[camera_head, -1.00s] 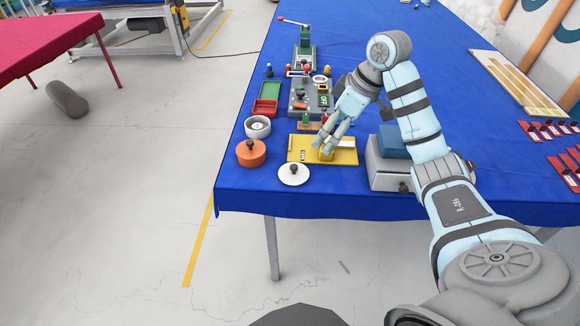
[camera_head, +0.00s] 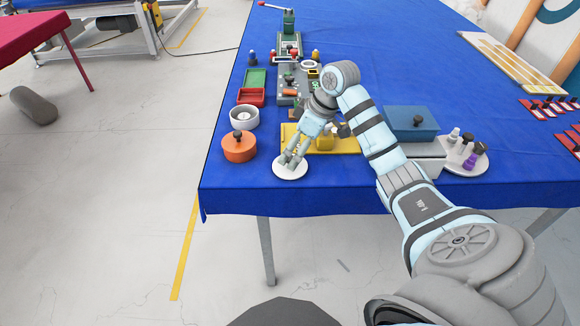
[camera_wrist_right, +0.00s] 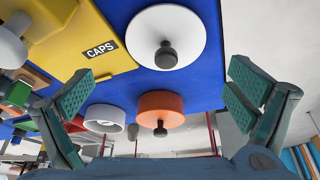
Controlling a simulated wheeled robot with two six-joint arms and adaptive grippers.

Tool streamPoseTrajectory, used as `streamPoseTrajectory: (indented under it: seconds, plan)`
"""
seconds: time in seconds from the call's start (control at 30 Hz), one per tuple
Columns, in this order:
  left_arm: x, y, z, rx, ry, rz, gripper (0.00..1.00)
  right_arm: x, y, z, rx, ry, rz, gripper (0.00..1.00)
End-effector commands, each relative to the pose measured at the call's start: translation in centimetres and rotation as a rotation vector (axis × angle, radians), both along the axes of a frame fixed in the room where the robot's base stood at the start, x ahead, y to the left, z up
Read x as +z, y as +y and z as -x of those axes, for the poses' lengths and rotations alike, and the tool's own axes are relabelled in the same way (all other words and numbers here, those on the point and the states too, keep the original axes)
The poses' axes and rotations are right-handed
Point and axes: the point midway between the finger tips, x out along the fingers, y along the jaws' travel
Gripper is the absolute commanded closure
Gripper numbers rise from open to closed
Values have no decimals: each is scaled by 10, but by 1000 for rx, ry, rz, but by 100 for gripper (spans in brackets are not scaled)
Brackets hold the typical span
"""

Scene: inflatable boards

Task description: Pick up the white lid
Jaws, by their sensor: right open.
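The white lid (camera_head: 289,170) is a round disc lying near the front edge of the blue table. In the right wrist view the white lid (camera_wrist_right: 183,25) shows a dark knob at its centre. The left gripper is not in view.
An orange lidded pot (camera_head: 239,148) and a white cup (camera_head: 244,117) stand left of the lid. A yellow board (camera_head: 347,140) marked CAPS lies just behind. A grey box with a blue top (camera_head: 411,123) stands right. The table's front edge is close.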

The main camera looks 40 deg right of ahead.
Motion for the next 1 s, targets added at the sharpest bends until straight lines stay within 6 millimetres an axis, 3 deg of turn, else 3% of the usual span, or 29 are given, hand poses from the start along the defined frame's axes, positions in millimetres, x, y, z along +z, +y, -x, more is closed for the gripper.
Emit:
streamPoseTrajectory:
  seconds: [0.2,0.43,1.0]
  plan:
    - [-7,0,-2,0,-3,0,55,-38,13,-9,2,1,-2,1]
    - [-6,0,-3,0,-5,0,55,-41,14,-11,3,1,1,3]
    - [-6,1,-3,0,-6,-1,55,-41,13,-11,1,2,3,93]
